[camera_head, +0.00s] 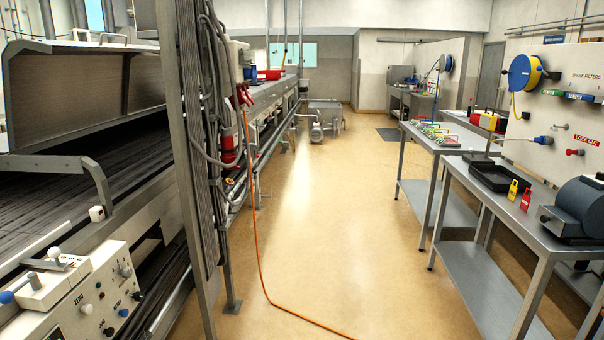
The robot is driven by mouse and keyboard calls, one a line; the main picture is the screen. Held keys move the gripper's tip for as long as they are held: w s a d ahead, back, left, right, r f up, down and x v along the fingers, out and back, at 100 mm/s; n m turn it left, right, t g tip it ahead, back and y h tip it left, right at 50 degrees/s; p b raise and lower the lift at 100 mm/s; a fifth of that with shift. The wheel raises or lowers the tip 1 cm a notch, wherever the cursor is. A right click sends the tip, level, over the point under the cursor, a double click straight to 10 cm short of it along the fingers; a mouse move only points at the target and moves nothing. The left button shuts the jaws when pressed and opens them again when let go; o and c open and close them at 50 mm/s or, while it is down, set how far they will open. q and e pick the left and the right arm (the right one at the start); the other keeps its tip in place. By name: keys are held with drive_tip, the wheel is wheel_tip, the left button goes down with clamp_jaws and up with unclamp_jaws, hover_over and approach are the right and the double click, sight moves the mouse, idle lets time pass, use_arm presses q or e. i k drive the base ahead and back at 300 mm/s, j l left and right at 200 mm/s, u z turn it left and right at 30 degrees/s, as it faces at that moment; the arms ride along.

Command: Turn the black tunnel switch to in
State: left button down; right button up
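A cream control panel (75,290) is on the machine at the lower left, seen at a steep angle. Small knobs stand on its face: a black knob (108,331) near the bottom edge, another black knob (137,296) at the right, a blue knob (123,312) between them and a white knob (86,309) to the left. The small labels are mostly unreadable, so I cannot tell which black knob is the tunnel switch or which way it points. Neither of my grippers is in view.
The hooded machine (95,85) fills the left side, with a grey post (182,150) beside the panel. An orange hose (262,265) lies on the floor. A steel table (485,272) stands at the right. The middle aisle floor (345,210) is otherwise clear.

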sight(138, 296)
drive_tip(key=j+u, duration=0.15)
drive_tip(key=u, duration=1.2)
